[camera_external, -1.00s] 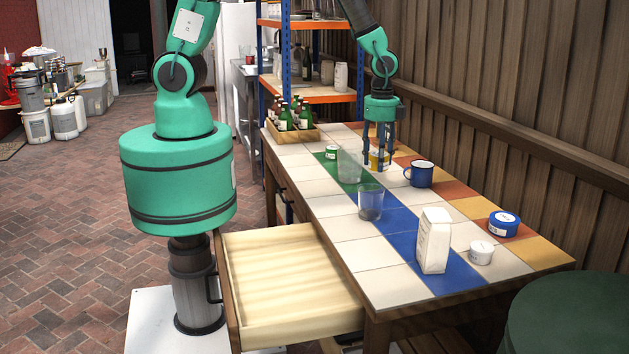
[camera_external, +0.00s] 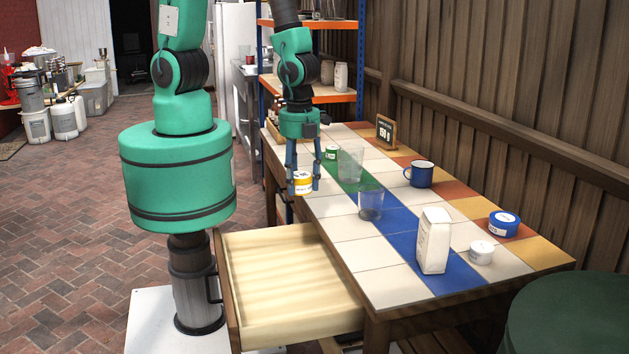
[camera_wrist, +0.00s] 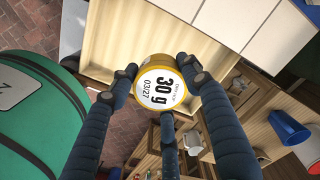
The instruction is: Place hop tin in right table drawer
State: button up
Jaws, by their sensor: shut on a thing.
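My gripper (camera_external: 303,182) is shut on a small round tin with a yellow side and a white label, the hop tin (camera_external: 302,187). It holds the tin in the air by the table's left edge. In the wrist view the tin (camera_wrist: 162,88) sits between my fingers, its lid reading "30 g" and "03/27". The open drawer (camera_external: 285,262) sticks out from the table's left side and looks empty. In the wrist view the pale drawer (camera_wrist: 150,35) lies beyond the tin.
The tiled table (camera_external: 372,255) bears two clear glasses (camera_external: 350,165) (camera_external: 370,204), a blue mug (camera_external: 419,174), a white carton (camera_external: 434,240), a white tub (camera_external: 481,253), a blue tin (camera_external: 503,223), a green tin (camera_external: 332,153) and a small sign (camera_external: 386,132).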

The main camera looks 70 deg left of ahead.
jog(key=s+a+m, duration=0.2)
jog(key=s+m, duration=0.1)
jog(key=s, duration=0.9)
send_over(259, 280)
jog(key=shift+f, duration=2.85)
notch_tip(259, 280, down, 11)
jog(key=shift+f, duration=0.1)
jog(key=shift+f, duration=0.1)
jog(key=shift+f+b, duration=0.5)
jog(key=shift+f, duration=2.55)
jog(key=shift+f+b, duration=0.4)
jog(key=shift+f, duration=1.45)
jog(key=shift+f, duration=0.1)
